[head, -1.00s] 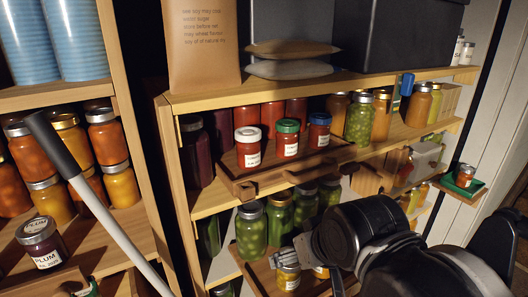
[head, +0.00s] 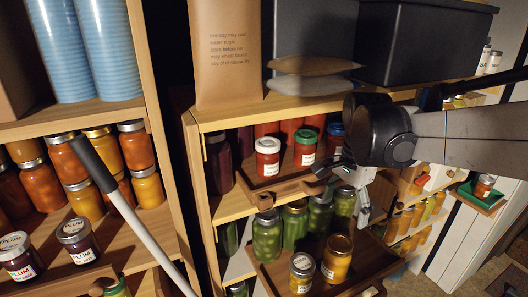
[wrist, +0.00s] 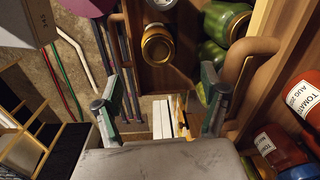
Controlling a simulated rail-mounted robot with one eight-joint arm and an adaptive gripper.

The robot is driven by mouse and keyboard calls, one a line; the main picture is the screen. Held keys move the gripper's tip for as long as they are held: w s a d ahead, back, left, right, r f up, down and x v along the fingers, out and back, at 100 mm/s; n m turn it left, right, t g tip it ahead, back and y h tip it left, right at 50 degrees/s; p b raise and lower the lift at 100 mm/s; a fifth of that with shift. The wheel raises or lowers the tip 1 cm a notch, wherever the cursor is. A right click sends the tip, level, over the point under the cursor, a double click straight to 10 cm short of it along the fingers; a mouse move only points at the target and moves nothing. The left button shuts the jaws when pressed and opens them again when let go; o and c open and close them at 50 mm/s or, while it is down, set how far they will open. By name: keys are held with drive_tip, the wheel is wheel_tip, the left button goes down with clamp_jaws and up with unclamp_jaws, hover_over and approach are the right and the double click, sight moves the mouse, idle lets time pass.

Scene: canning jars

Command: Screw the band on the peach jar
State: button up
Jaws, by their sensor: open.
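An amber-orange jar (head: 337,258), likely the peach jar, stands upright at the front of a low pull-out wooden tray (head: 270,272). A gold-coloured top shows on it; I cannot tell whether its band is seated. In the wrist view a gold-rimmed jar (wrist: 157,45) appears beyond the fingers. A yellow jar (head: 302,274) with a silver lid and white label stands beside it on the left. My gripper (head: 352,192) is open and empty, above and behind these jars, apart from them. Its two fingers are spread in the wrist view (wrist: 160,103).
Green jars (head: 267,235) stand behind on the same tray. Above, red jars (head: 267,155) with coloured lids sit on a shelf tray. Plum jars (head: 78,240) stand at left. A pale pole (head: 140,225) crosses the left foreground. A green tray (head: 482,197) holds a small jar at right.

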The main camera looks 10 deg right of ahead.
sight(339, 244)
drive_tip(key=shift+m+g, duration=0.3)
drive_tip(key=shift+m, duration=0.5)
drive_tip(key=f, duration=0.4)
drive_tip(key=d+f, duration=0.1)
drive_tip(key=f, duration=0.8)
drive_tip(key=shift+w+d+f, duration=0.15)
drive_tip(key=shift+w+f, duration=0.15)
drive_tip(key=shift+w, duration=0.05)
drive_tip(key=c, duration=1.3)
drive_tip(key=m+b, duration=0.1)
drive_tip(key=m, duration=0.2)
drive_tip(key=shift+w+m, duration=0.1)
drive_tip(key=shift+m, duration=0.2)
drive_tip(key=shift+c, duration=0.3)
drive_tip(key=shift+m, duration=0.5)
